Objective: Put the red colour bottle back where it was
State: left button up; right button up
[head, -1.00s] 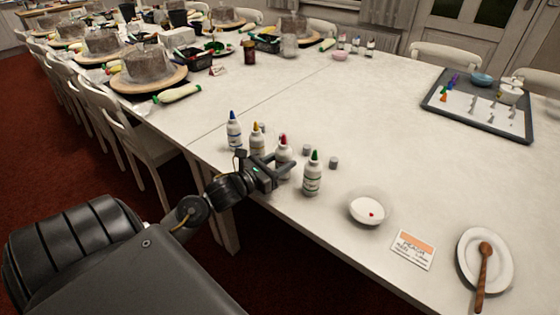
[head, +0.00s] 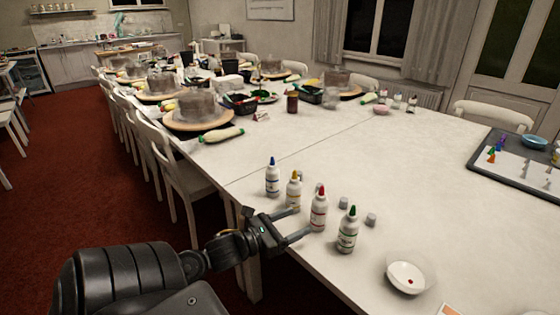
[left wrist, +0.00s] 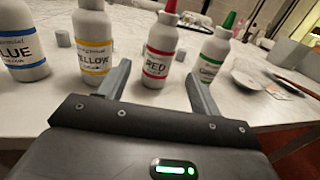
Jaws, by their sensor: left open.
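The red colour bottle (head: 318,210) stands upright on the table, third in a row of white bottles with coloured caps. In the left wrist view the red bottle (left wrist: 158,57) shows between my two fingers and beyond them. My left gripper (head: 302,222) is open and empty, its fingertips just left of the red bottle's lower part. I cannot tell whether a finger touches it. The yellow bottle (head: 294,191) and the blue bottle (head: 272,178) stand behind it; the green bottle (head: 347,231) stands in front to its right. My right gripper is not in view.
Small grey caps (head: 344,203) lie just behind the bottles. A dark tray (head: 480,166) lies at the right.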

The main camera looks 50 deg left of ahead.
pick_arm(q)
jog(key=shift+s+a, duration=0.2)
jog(key=shift+s, duration=0.75)
jog(key=shift+s+a, duration=0.15)
jog(key=shift+s, duration=0.8)
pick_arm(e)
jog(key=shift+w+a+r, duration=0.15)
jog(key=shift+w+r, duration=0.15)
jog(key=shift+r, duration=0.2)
